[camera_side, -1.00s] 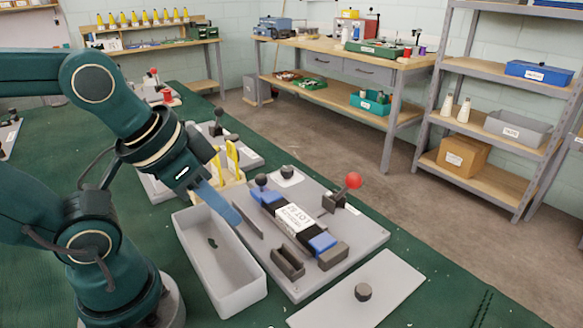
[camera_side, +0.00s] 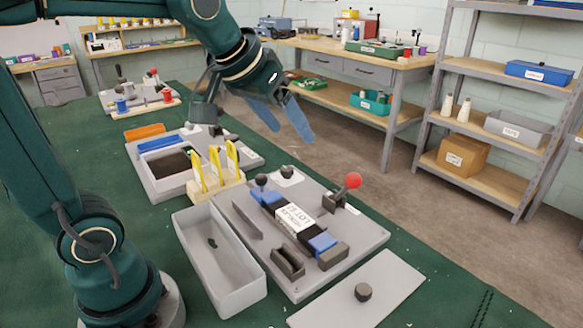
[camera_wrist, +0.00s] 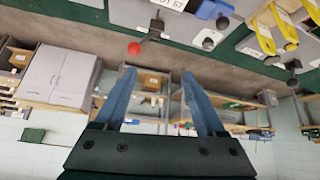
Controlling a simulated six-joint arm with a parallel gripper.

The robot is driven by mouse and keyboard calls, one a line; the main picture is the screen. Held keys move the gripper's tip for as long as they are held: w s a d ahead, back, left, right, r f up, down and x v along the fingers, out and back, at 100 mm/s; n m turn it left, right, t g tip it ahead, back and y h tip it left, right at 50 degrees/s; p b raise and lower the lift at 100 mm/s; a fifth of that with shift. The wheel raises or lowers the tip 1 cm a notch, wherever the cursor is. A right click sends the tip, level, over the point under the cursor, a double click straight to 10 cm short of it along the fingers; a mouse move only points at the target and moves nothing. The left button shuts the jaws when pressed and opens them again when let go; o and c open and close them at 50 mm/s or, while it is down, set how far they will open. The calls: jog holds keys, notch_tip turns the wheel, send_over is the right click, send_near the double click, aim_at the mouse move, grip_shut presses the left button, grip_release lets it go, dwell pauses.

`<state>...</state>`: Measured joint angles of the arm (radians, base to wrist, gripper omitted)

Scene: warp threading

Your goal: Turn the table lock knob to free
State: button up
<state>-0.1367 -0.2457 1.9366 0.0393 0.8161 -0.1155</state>
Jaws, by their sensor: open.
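A dark round knob (camera_side: 287,172) sits on a white plate at the back edge of the grey base plate (camera_side: 372,238). It also shows in the wrist view (camera_wrist: 208,43). Another dark knob (camera_side: 363,292) stands on the light grey panel in front. No readable mark shows which knob is the table lock, nor its setting. My gripper (camera_side: 290,133) is open and empty, with its blue fingers apart, in the air above and behind the base plate. In the wrist view my gripper (camera_wrist: 158,73) has nothing between its fingers.
A red-ball lever (camera_side: 353,181) and a black-ball lever (camera_side: 261,180) rise from the base plate. A grey tray (camera_side: 222,262) and yellow upright pieces (camera_side: 214,166) stand to the left.

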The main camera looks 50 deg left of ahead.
jog(key=w+a+f+n, duration=0.1)
jog(key=w+a, duration=0.3)
jog(key=w, duration=0.1)
jog(key=n+g+y, duration=0.1)
jog(key=n+g, duration=0.2)
send_over(287, 168)
jog(key=s+d, duration=0.2)
jog(key=f, duration=1.4)
jog(key=shift+s+a, duration=0.1)
jog(key=shift+a, duration=0.15)
jog(key=shift+x, duration=2.35)
grip_shut()
